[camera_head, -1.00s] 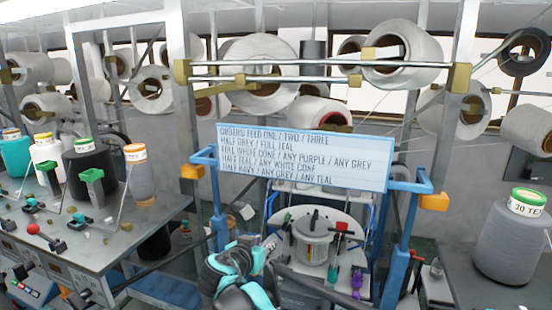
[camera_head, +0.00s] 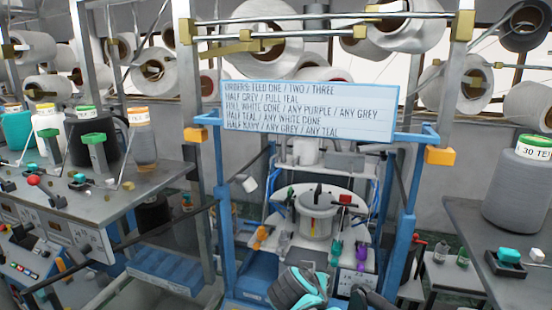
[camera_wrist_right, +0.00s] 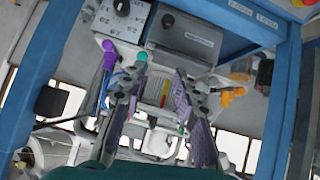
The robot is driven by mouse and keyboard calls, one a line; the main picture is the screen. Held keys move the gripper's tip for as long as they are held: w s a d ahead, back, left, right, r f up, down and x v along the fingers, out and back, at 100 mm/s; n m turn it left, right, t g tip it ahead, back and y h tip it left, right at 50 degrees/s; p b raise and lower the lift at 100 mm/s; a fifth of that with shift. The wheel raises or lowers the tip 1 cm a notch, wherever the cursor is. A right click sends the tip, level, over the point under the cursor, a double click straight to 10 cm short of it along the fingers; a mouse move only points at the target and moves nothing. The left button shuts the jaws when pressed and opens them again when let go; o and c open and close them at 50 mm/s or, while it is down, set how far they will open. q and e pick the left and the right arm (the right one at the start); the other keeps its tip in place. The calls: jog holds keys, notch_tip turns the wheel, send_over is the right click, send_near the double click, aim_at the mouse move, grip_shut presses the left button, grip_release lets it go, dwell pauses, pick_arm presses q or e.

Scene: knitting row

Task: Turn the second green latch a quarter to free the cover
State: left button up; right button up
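In the head view a round pale plate (camera_head: 276,222) with a grey drum (camera_head: 316,215) sits inside a blue frame. A green-topped handle (camera_head: 335,249) stands at its front right; its green end also shows in the wrist view (camera_wrist_right: 140,53). A smaller green piece (camera_head: 290,192) shows at the plate's left. I cannot tell which is the second latch, or how either is turned. My right gripper (camera_wrist_right: 160,86) is open and empty; its purple-padded fingers point toward the machine. A teal and grey arm part of mine (camera_head: 300,289) shows at the bottom. My left gripper does not show.
A purple handle (camera_head: 361,251) stands right of the green one, an orange part (camera_head: 262,233) at the left. A control box (camera_head: 355,283) is below. Blue posts (camera_head: 400,245) flank the machine under an order sign (camera_head: 310,110). A table of yarn cones (camera_head: 150,190) is left.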

jog(key=s+d+f+n+g+y+b, duration=0.1)
jog(key=s+d+f+b, duration=0.3)
jog(key=s+f+b, duration=0.4)
jog(key=s+d+f+n+g+y+b, duration=0.1)
jog(key=s+d+f+b, duration=0.3)
jog(key=f, duration=1.7)
jog(key=s+y+b, duration=0.1)
jog(key=s+b, duration=0.3)
jog(key=s, duration=0.4)
jog(key=shift+s+f+n+y, duration=0.2)
jog(key=shift+s+n+y, duration=0.1)
jog(key=shift+y, duration=0.1)
jog(key=shift+w, duration=0.1)
